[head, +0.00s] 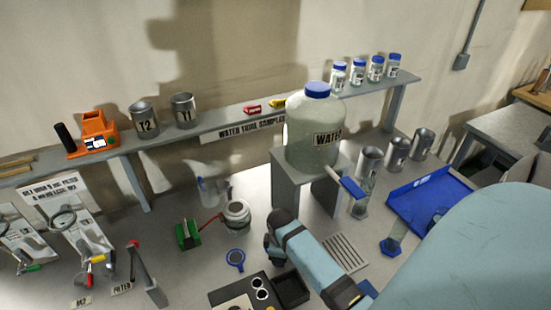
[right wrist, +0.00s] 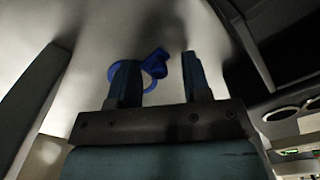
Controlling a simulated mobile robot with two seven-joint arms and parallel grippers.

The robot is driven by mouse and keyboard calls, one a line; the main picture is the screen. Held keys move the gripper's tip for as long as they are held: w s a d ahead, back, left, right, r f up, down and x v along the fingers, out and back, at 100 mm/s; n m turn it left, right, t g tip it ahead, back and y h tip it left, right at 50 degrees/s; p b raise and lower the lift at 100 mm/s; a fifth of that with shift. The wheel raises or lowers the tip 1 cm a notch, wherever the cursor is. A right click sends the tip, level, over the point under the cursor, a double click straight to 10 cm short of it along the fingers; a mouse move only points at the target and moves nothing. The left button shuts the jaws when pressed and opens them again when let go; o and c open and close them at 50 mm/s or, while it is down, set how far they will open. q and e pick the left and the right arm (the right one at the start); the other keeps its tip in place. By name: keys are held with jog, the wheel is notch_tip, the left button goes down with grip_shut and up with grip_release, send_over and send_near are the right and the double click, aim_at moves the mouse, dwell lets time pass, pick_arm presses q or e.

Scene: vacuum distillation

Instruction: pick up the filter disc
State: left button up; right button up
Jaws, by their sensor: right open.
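The filter disc appears to be a small blue ring with a short handle (head: 236,258), lying flat on the grey bench in the head view. In the right wrist view the blue ring (right wrist: 155,84) shows behind and between the fingers, partly hidden by the left one, with its blue tab (right wrist: 160,63) in the gap. My right gripper (head: 271,250) is just to the right of the disc in the head view. It is open and empty in the right wrist view (right wrist: 161,75). Whether a finger touches the disc cannot be told. My left gripper is not in view.
A black box with round openings (head: 240,297) stands in front of the disc. A green block (head: 188,234) and a round metal pot (head: 236,213) stand behind it. The large water jug (head: 312,130) is on a raised stand. Bench around the disc's left is clear.

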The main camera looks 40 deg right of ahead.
grip_shut()
dwell(0.3)
notch_tip(320, 180, up, 20)
jog(key=shift+b, duration=0.4)
